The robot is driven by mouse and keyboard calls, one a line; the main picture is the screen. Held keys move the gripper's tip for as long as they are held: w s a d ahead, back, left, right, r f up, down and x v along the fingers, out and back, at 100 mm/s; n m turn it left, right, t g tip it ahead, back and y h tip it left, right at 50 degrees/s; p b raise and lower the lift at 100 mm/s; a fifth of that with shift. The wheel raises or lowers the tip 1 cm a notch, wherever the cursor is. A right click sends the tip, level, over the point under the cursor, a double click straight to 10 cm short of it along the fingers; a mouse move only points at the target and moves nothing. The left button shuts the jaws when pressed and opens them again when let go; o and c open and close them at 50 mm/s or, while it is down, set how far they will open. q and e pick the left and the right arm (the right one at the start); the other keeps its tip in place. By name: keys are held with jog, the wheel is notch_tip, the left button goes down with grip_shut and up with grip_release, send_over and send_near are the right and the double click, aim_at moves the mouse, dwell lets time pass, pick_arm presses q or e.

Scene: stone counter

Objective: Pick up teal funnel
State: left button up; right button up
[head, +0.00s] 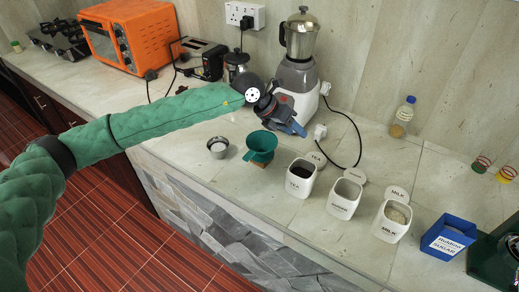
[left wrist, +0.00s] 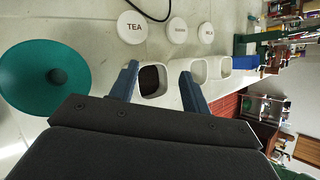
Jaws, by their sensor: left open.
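The teal funnel (head: 261,146) stands on the stone counter, wide mouth up, between a small metal bowl and the white tea canister. A brown base shows under it. In the left wrist view the funnel (left wrist: 44,78) lies at the left, outside the fingers, with a dark round centre. My left gripper (head: 296,130) is above the counter, beyond and to the right of the funnel, in front of the mixer grinder. Its two blue fingers (left wrist: 158,88) are apart with nothing held between them; the tea canister shows beyond them. My right gripper is not in view.
The metal bowl (head: 218,147) is left of the funnel. White canisters for tea (head: 300,180), sugar (head: 343,200) and milk (head: 391,222) stand to the right, with lids behind. The mixer grinder (head: 299,70) and its black cord are behind. A blue sugar box (head: 447,238) is farther right.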

pick_arm(q)
jog(key=a+f+y, duration=0.4)
jog(key=a, duration=0.2)
jog(key=n+y, duration=0.2)
jog(key=y, duration=0.2)
send_over(247, 156)
jog(key=d, duration=0.1)
jog(key=shift+d+f, duration=0.15)
jog(key=shift+f, duration=0.65)
jog(key=shift+a+f, duration=0.1)
jog(key=shift+a, duration=0.1)
jog(key=shift+a+f+p, duration=0.1)
jog(key=shift+f+p, duration=0.5)
jog(key=shift+f, duration=0.75)
jog(key=f+p, duration=0.2)
jog(key=f, duration=0.1)
jog(key=f+p, duration=0.1)
jog(key=shift+a+f+p, duration=0.15)
jog(key=shift+a+p, duration=0.15)
jog(key=shift+p, duration=0.1)
jog(key=shift+f, duration=0.3)
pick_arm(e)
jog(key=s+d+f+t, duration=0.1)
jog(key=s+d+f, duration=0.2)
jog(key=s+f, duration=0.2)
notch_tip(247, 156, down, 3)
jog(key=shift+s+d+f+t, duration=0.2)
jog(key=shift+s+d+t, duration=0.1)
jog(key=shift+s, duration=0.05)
